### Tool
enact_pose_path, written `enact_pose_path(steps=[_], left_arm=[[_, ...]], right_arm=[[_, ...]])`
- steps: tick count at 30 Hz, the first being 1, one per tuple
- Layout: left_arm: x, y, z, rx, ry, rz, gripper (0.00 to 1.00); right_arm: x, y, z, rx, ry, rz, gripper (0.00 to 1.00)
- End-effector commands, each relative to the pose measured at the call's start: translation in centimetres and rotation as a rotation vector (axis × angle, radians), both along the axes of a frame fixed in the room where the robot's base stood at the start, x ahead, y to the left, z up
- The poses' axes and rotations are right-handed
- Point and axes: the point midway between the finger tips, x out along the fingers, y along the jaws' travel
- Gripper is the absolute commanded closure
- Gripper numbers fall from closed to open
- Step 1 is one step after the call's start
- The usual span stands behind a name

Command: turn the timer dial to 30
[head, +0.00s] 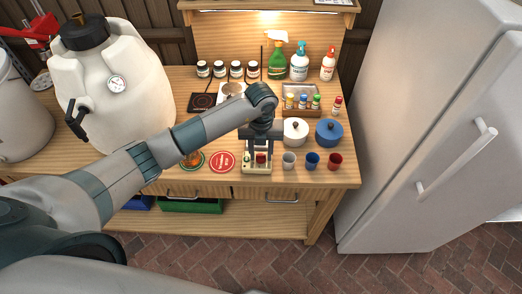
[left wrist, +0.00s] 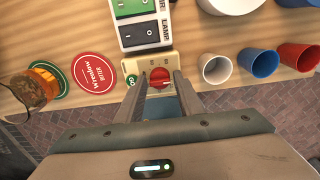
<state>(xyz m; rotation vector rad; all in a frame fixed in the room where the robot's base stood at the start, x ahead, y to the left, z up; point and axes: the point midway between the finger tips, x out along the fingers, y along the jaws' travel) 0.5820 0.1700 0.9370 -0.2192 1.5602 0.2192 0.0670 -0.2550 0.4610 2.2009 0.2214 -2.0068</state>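The timer (left wrist: 137,67) is a cream box near the front edge of the wooden bench, with a round red dial (left wrist: 160,78) and a green button (left wrist: 131,80). In the head view the timer (head: 256,170) is partly hidden by my left gripper (head: 261,158). In the left wrist view the left gripper (left wrist: 163,80) has its two fingers apart, one on each side of the red dial. I cannot tell whether they touch it. The dial's numbers are too small to read. My right gripper is not in view.
A switch box marked LAMP (left wrist: 143,25) stands just behind the timer. White, blue (head: 312,160) and red (head: 335,161) cups stand to the right. A red coaster (head: 222,162) and a glass of amber drink (head: 192,159) are to the left. A fridge (head: 430,120) stands at the right.

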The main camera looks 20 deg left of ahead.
Motion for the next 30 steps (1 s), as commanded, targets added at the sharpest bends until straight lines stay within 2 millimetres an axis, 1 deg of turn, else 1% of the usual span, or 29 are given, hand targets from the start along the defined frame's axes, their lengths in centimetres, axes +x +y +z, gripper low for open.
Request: enact_pose_path(steps=[10, 11, 12, 14, 23, 30], left_arm=[[0.0, 0.0, -0.3, 0.0, -0.001, 0.0, 0.66], [0.0, 0.0, -0.3, 0.0, -0.001, 0.0, 0.73], [0.0, 0.0, -0.3, 0.0, -0.001, 0.0, 0.83], [0.0, 0.0, -0.2, 0.0, -0.001, 0.0, 0.96], [0.0, 0.0, -0.3, 0.001, -0.001, -0.013, 0.96], [0.1, 0.1, -0.5, 0.002, -0.003, -0.086, 0.96]], right_arm=[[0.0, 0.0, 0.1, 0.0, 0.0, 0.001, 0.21], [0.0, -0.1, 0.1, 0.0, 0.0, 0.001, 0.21], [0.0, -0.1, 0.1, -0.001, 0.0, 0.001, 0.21], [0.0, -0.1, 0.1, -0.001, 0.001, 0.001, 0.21], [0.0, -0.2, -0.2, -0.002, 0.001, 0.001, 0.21], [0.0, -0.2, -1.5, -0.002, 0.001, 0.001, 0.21]])
